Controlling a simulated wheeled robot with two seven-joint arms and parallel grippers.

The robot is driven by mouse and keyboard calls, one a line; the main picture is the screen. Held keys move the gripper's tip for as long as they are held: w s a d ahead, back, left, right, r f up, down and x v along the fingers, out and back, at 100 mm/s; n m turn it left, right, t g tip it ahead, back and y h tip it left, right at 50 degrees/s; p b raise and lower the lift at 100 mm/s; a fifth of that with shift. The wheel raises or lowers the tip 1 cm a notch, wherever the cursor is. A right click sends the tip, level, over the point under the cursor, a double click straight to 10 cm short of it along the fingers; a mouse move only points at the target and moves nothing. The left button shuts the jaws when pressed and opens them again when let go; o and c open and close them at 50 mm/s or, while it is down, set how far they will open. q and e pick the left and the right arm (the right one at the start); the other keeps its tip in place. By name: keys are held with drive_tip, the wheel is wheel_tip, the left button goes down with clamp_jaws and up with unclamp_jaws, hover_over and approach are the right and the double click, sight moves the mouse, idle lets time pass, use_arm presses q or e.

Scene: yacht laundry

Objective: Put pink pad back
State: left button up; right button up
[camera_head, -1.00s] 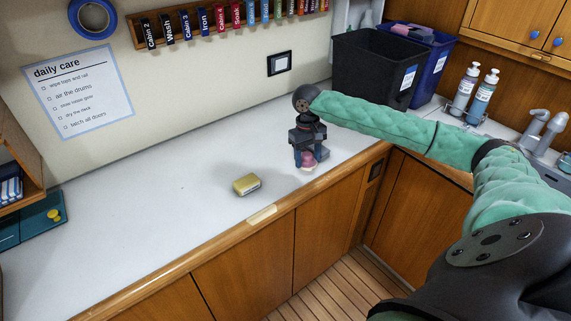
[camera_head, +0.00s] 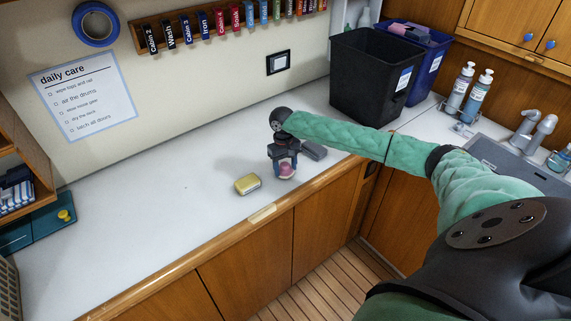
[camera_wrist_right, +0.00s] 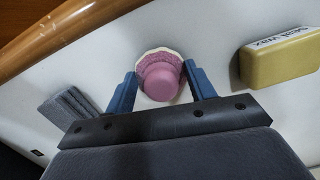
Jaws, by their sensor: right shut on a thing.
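The pink pad (camera_head: 287,171), a round thing with a pink knob and a pale, scalloped rim, is between the fingers of my right gripper (camera_head: 284,168) over the white counter. In the right wrist view the pink pad (camera_wrist_right: 160,80) shows between the two blue fingers of the right gripper (camera_wrist_right: 160,88), which is shut on it. I cannot tell whether its underside touches the counter. My left gripper is not in view.
A yellow block (camera_head: 247,184), labelled "seal wax" in the wrist view (camera_wrist_right: 280,62), lies left of the gripper. A grey block (camera_head: 314,151) lies just right of it. Black bin (camera_head: 365,80) stands behind right. Teal mat (camera_head: 45,224) is far left; counter between is clear.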

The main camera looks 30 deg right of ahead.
sight(285, 164)
drive_tip(key=shift+f, duration=0.35)
drive_tip(key=o, duration=1.2)
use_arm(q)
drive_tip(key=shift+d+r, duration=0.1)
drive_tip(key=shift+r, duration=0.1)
use_arm(e)
drive_tip(key=shift+w+r+b, duration=0.1)
drive_tip(key=shift+r+b, duration=0.35)
drive_tip(key=shift+b, duration=0.1)
drive_tip(key=r+b, duration=0.1)
drive_tip(key=r, duration=0.1)
drive_tip(key=r+b, duration=0.2)
drive_tip(key=r, duration=0.1)
drive_tip(key=shift+w+d+r, duration=0.1)
drive_tip(key=shift+w+r, duration=0.25)
drive_tip(key=shift+w, duration=0.05)
drive_tip(key=r+b, duration=0.2)
drive_tip(key=r, duration=0.2)
drive_tip(key=shift+w+r, duration=0.2)
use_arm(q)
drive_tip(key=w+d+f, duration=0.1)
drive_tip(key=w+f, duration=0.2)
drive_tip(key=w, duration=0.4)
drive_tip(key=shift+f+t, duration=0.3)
use_arm(e)
drive_tip(key=shift+r, duration=0.55)
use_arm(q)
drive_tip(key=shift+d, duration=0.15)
